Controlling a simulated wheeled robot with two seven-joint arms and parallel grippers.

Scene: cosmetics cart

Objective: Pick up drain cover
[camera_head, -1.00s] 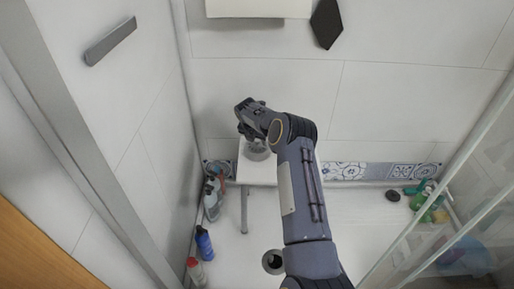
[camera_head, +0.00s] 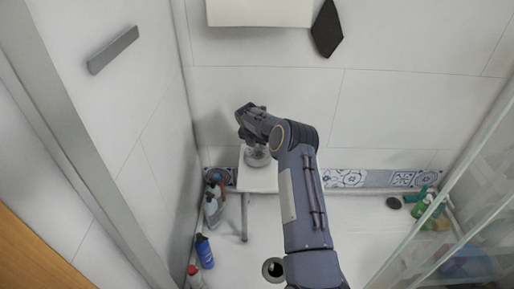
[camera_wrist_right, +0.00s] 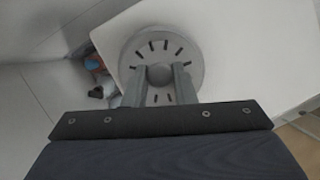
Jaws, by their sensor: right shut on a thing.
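The drain cover (camera_wrist_right: 192,50) is a round grey disc with dark radial slots and a raised round knob in its middle. My right gripper (camera_wrist_right: 160,76) is shut on the knob, one finger on each side. In the head view the drain cover (camera_head: 257,157) shows below my right gripper (camera_head: 250,138), over the small white table (camera_head: 268,181). I cannot tell whether the cover still touches the tabletop. My left gripper is not in view.
A round drain hole (camera_head: 273,268) is in the white floor. Bottles, including a blue one (camera_head: 204,251) and a red-capped one (camera_head: 194,275), stand along the left wall. Green bottles (camera_head: 424,204) are at the right, near the glass panel (camera_head: 452,190).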

